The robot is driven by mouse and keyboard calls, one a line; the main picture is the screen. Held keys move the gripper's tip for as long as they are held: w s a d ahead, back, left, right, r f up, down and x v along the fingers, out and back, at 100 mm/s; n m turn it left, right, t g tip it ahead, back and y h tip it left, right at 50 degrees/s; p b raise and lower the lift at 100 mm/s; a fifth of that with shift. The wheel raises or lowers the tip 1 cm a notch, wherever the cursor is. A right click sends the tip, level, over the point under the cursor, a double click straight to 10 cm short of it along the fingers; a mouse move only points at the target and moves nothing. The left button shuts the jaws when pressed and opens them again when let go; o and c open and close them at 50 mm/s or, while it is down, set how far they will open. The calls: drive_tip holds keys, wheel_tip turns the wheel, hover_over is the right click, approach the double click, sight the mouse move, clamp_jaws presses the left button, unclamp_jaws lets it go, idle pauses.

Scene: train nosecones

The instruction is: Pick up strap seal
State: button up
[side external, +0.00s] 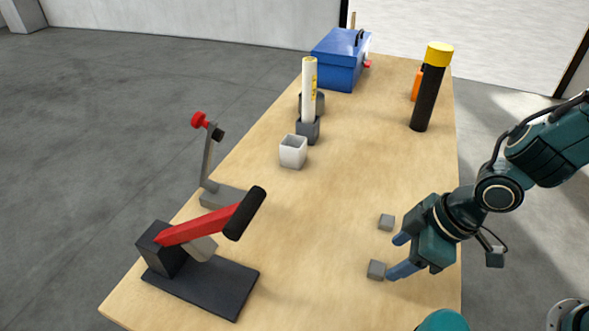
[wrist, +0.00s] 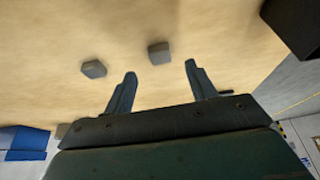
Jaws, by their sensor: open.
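My gripper (side external: 395,258) is open, with blue fingers pointing down to the left, low near the right side of the table. Two small grey blocks, possibly strap seals, lie by it: one (side external: 386,222) just behind the fingers, another (side external: 376,270) close to the nearer fingertip. In the wrist view, my gripper (wrist: 160,72) has one grey block (wrist: 159,53) just beyond the gap between its fingertips and a second block (wrist: 94,69) outside the left finger. I see nothing between the fingers. I cannot tell whether the fingertips touch a block.
A red-handled tool (side external: 205,225) on a dark base and a grey lever tool (side external: 208,160) stand at left. A white cup (side external: 293,152), white tube (side external: 309,92), blue toolbox (side external: 338,65) and black-and-yellow cylinder (side external: 428,95) stand farther back. The middle of the table (side external: 330,210) is clear.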

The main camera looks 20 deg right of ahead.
sight(378, 268)
drive_tip(key=shift+f, duration=0.15)
drive_tip(key=shift+x, duration=2.55)
drive_tip(key=shift+c, duration=0.5)
drive_tip(key=c, duration=1)
